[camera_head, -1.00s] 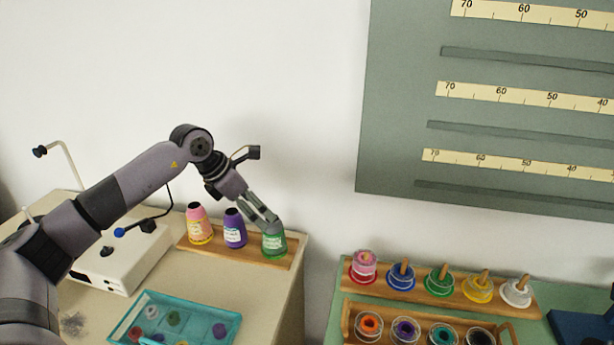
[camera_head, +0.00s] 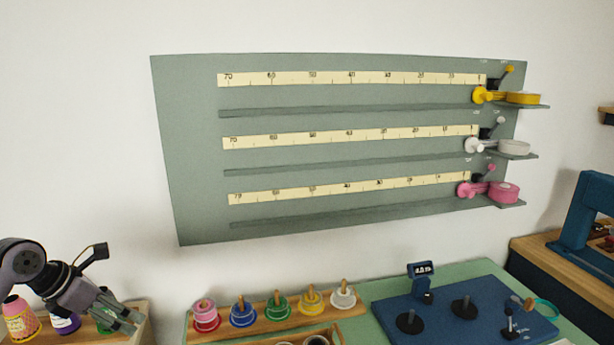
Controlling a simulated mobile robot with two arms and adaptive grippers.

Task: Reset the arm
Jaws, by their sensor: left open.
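My left gripper (camera_head: 124,318) shows at the lower left, its fingers pointing down and to the right. It is open, and I see nothing held in it. It is in front of a green spool (camera_head: 104,322), which it partly hides; I cannot tell whether it touches it. My right gripper is not in view.
A rack (camera_head: 262,319) with several ribbon rolls on pegs stands on a green counter. A blue board (camera_head: 455,334) with black posts and a small display (camera_head: 422,270) is at the right. A grey wall panel (camera_head: 195,200) carries rulers and yellow, white and pink rolls.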

